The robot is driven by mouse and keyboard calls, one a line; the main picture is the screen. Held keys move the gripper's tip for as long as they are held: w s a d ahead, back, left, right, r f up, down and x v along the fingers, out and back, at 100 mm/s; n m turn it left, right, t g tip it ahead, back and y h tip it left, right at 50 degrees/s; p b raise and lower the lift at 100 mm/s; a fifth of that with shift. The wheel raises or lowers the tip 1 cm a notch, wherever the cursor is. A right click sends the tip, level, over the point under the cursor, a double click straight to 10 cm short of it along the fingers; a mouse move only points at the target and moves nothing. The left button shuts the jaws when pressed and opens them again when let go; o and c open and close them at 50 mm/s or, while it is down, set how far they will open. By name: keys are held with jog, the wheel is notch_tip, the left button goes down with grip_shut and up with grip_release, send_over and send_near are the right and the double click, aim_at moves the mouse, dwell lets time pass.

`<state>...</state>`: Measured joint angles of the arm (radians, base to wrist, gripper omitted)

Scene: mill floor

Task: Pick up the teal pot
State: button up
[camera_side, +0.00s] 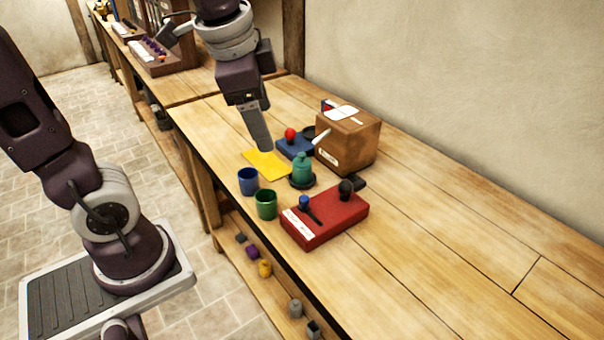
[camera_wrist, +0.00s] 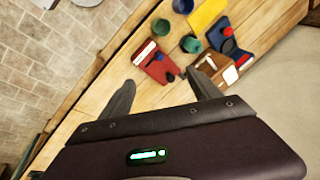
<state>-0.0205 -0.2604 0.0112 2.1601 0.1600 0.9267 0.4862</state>
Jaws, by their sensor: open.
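The teal pot (camera_side: 302,168) is small and rounded with a knob on top. It stands upright on a dark round saucer (camera_side: 302,184) on the wooden bench, and it also shows in the wrist view (camera_wrist: 190,44). My gripper (camera_side: 262,146) hangs above the bench, up and to the left of the pot in the side view. In the wrist view its two fingers (camera_wrist: 159,80) are spread apart with nothing between them, and the pot lies beyond them. The gripper is not touching the pot.
Close around the pot are a blue cup (camera_side: 248,181), a green cup (camera_side: 266,205), a red box (camera_side: 325,218) with knobs, a yellow sheet (camera_side: 266,164), a blue box (camera_side: 294,147) with a red ball and a brown box (camera_side: 352,140). The bench (camera_side: 450,240) is clear at right.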

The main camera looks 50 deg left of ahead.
jog(key=w+a+f+m+g+y, duration=0.1)
jog(key=w+a+f+m, duration=0.15)
jog(key=w, duration=0.25)
jog(key=w+a+f+m+g, duration=0.1)
jog(key=w+a+f+m, duration=0.1)
jog(key=w+f+m, duration=0.3)
jog(key=m+g+y, duration=0.2)
jog(key=m, duration=0.3)
send_near(303, 161)
jog(key=shift+n, duration=0.25)
jog(key=x, duration=1.1)
jog(key=shift+a+f, duration=0.1)
jog(key=shift+f, duration=0.25)
jog(key=shift+r, duration=0.1)
grip_shut()
